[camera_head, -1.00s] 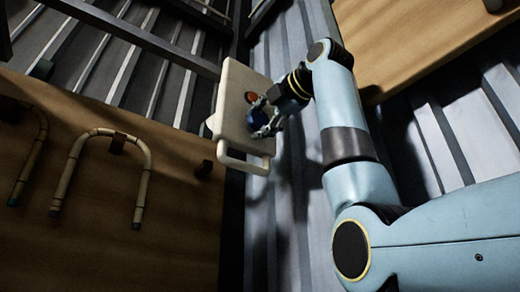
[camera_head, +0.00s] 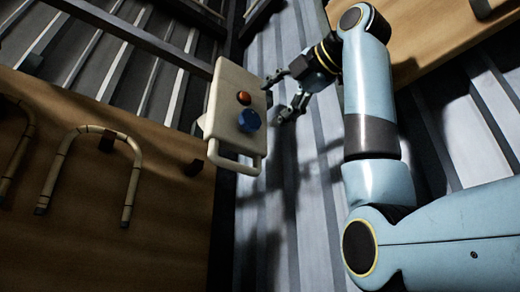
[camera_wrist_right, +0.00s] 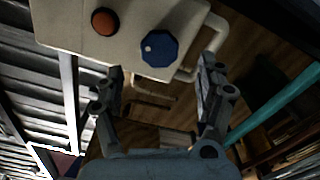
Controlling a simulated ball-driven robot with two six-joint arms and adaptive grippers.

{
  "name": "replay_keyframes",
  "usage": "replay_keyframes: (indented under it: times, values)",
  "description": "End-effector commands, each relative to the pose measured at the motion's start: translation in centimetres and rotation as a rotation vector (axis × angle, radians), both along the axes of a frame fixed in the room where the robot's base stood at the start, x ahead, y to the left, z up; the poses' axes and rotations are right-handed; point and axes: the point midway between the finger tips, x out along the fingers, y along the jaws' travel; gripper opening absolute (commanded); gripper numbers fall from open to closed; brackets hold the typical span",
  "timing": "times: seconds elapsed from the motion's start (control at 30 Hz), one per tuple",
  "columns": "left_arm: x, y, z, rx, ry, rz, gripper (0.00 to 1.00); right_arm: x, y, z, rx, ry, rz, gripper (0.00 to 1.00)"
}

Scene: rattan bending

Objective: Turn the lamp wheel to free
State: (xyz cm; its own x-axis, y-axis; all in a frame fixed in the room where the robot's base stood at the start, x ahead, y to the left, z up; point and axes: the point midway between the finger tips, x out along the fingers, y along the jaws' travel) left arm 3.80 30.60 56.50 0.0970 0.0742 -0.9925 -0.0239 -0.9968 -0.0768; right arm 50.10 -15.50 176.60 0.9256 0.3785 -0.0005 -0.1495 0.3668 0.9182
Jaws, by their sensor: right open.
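A cream control box (camera_head: 228,95) stands in the middle of the head view with an orange-red lamp or button (camera_head: 244,97) and a blue wheel (camera_head: 249,120) on its face. In the right wrist view the wheel (camera_wrist_right: 159,48) is a blue many-sided knob with a pale dot near its left side, and the orange part (camera_wrist_right: 104,21) is left of it. My right gripper (camera_head: 281,97) is open and empty, to the right of the box and apart from the wheel. In the wrist view its fingers (camera_wrist_right: 158,90) are spread below the wheel. My left gripper is not in view.
A white tube handle (camera_head: 236,164) runs along the box's lower end. Bent rattan pieces (camera_head: 92,130) hang on the wooden board (camera_head: 165,220) at left. Another wooden panel (camera_head: 440,30) is at upper right. Grey ribbed wall (camera_head: 285,215) shows clear below the gripper.

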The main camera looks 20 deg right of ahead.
Motion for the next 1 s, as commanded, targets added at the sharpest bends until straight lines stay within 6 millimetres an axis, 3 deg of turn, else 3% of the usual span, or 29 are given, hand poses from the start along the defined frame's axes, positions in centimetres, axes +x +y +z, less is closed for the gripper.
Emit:
replay_keyframes:
  times: [0.1, 0.27, 1.0]
  values:
    - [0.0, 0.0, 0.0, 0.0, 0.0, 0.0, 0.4, -1.7, -0.8, 0.1, 0.001, -0.002, -0.001, 0.73]
    - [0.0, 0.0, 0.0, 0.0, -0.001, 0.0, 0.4, -2.8, -1.1, 0.0, -0.001, 0.0, 0.001, 0.73]
    - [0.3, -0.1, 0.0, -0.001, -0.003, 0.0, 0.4, -2.9, -1.2, 0.0, 0.0, 0.0, 0.001, 0.73]
